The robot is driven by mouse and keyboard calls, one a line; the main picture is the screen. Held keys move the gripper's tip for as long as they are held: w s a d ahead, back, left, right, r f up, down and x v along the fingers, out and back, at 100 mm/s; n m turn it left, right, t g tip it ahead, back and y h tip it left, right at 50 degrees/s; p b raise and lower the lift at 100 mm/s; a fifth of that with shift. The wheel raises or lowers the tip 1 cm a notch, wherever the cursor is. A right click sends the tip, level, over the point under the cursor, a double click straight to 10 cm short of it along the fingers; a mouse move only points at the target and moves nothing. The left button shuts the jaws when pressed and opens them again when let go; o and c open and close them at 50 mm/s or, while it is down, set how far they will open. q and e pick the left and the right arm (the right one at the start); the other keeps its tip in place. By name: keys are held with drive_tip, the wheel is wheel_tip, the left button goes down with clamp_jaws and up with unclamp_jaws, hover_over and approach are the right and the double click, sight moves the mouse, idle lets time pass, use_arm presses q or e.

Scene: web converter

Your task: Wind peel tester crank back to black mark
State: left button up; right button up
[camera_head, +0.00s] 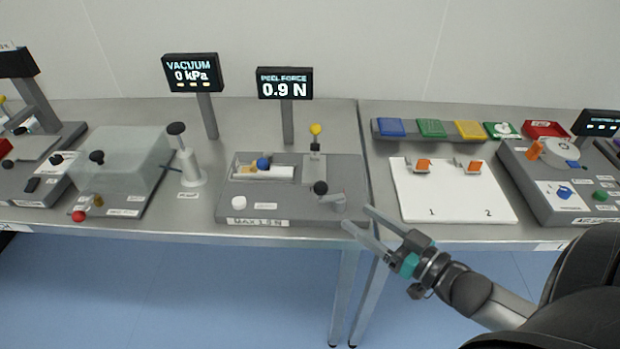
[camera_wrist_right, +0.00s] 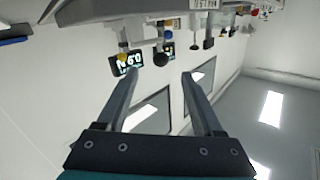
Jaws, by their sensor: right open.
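The peel tester (camera_head: 290,212) is a grey unit on the bench in the head view. Its crank has a black ball knob (camera_head: 320,187) and a grey arm (camera_head: 341,201) at its right front. A black mark cannot be made out. My right gripper (camera_head: 357,220) is open and empty, just right of and in front of the crank, apart from the knob. In the wrist view its two fingers (camera_wrist_right: 160,88) are spread. My left gripper is not in view.
A blue knob (camera_head: 263,163) and a yellow knob (camera_head: 316,130) sit on the tester. A white hand pump (camera_head: 189,168) and a clear box (camera_head: 122,160) stand to its left. A white board (camera_head: 450,205) with orange clips lies to its right. The bench's front edge is close.

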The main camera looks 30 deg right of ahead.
drive_tip(key=x, duration=0.5)
drive_tip(key=r+b+x, duration=0.1)
drive_tip(key=x, duration=0.9)
drive_tip(key=shift+r, duration=0.15)
drive_tip(key=shift+c, duration=0.3)
drive_tip(key=shift+s, duration=0.1)
clamp_jaws()
